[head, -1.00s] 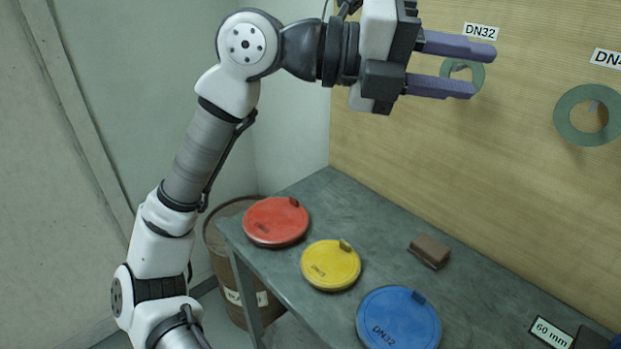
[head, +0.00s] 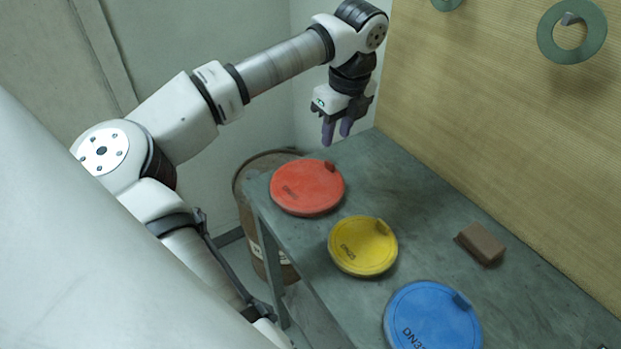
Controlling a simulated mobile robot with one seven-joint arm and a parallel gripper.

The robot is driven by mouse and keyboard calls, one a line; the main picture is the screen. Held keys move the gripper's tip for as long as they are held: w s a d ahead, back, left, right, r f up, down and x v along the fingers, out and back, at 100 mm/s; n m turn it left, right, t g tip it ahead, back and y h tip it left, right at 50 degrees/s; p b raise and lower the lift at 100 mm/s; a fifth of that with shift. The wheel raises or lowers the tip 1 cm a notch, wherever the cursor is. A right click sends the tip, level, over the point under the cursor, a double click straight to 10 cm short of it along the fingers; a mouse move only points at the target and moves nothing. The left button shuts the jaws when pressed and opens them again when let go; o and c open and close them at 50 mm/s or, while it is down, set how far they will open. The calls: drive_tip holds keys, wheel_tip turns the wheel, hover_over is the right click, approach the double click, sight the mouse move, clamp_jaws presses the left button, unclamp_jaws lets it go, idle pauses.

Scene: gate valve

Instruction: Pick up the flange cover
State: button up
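Three round flange covers with small tabs lie flat on the grey-green bench (head: 400,180). The red cover (head: 307,188) is at the far left end, the yellow cover (head: 362,246) is in the middle, and the blue cover (head: 432,318) is nearest, cut by the bottom edge. The task does not say which cover is meant. My gripper (head: 336,138) points down above the far end of the bench, just above and behind the red cover in the picture. Its two purple fingers are apart with nothing seen between them. It does not appear to touch the red cover.
A brown block (head: 482,244) lies right of the yellow cover. A rusty drum (head: 246,195) stands beside the bench's far left end. A wooden panel (head: 500,130) with hanging green rings (head: 572,31) rises behind the bench.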

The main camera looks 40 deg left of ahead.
sight(330, 162)
drive_tip(key=f, duration=0.3)
drive_tip(key=shift+w+a+f, duration=0.1)
drive_tip(key=shift+a, duration=0.1)
drive_tip(key=shift+w+a+f+p, duration=0.1)
drive_tip(key=shift+a+f+p, duration=0.15)
drive_tip(key=shift+f+p, duration=0.85)
drive_tip(key=shift+a+f+p, duration=0.2)
drive_tip(key=shift+f+p, duration=0.25)
drive_tip(key=shift+f, duration=1.1)
drive_tip(key=shift+c, duration=0.4)
clamp_jaws()
